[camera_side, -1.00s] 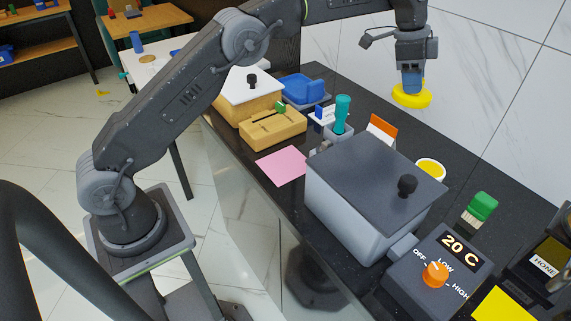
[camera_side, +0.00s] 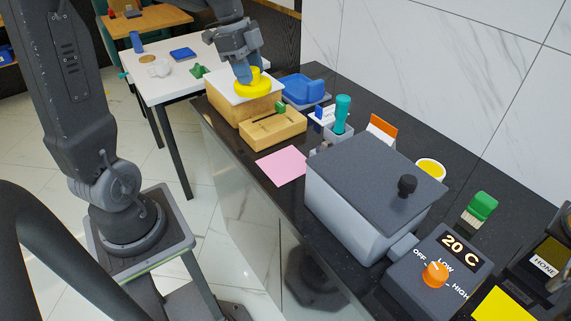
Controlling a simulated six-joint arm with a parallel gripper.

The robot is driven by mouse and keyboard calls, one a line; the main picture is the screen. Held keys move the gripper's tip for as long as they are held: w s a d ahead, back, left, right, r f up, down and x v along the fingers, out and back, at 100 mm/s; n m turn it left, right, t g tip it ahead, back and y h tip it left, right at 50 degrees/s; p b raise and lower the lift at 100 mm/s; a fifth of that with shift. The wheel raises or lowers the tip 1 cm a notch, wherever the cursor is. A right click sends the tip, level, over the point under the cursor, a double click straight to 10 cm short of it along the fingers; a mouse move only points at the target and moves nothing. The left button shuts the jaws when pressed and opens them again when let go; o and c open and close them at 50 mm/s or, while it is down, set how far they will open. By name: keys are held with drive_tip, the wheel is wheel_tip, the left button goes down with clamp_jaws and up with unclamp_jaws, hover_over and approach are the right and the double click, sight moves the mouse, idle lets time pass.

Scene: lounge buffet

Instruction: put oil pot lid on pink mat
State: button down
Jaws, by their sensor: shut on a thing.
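My gripper (camera_side: 246,77) points down and is shut on a round yellow lid (camera_side: 254,88), which I take to be the oil pot lid. The lid appears in front of the white top of a wooden box; I cannot tell how far above it the lid is. The pink mat (camera_side: 281,166) lies flat and bare on the dark counter, to the right of and nearer than my gripper.
A wooden box with a white top (camera_side: 228,95) and a slotted wooden block (camera_side: 273,128) stand behind the mat. A large grey lidded box (camera_side: 350,220) stands right of it. A teal-handled item (camera_side: 342,110) and blue tray (camera_side: 303,90) are farther back.

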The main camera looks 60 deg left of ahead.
sight(237, 86)
drive_tip(key=s, duration=0.2)
drive_tip(key=s+f, duration=0.1)
drive_tip(key=shift+s+f, duration=0.15)
drive_tip(key=shift+s, duration=0.25)
drive_tip(key=w+d+f, duration=0.2)
drive_tip(key=d+f, duration=0.1)
drive_tip(key=f, duration=0.1)
drive_tip(key=w+d+f, duration=0.2)
drive_tip(key=d+f, duration=0.1)
drive_tip(key=f, duration=0.1)
drive_tip(key=w+d+f, duration=0.2)
drive_tip(key=d+f, duration=0.1)
drive_tip(key=f, duration=0.1)
drive_tip(key=shift+d, duration=0.35)
drive_tip(key=shift+d+f, duration=0.1)
drive_tip(key=shift+f, duration=1.95)
drive_tip(key=shift+f, duration=0.15)
drive_tip(key=c, duration=0.7)
unclamp_jaws()
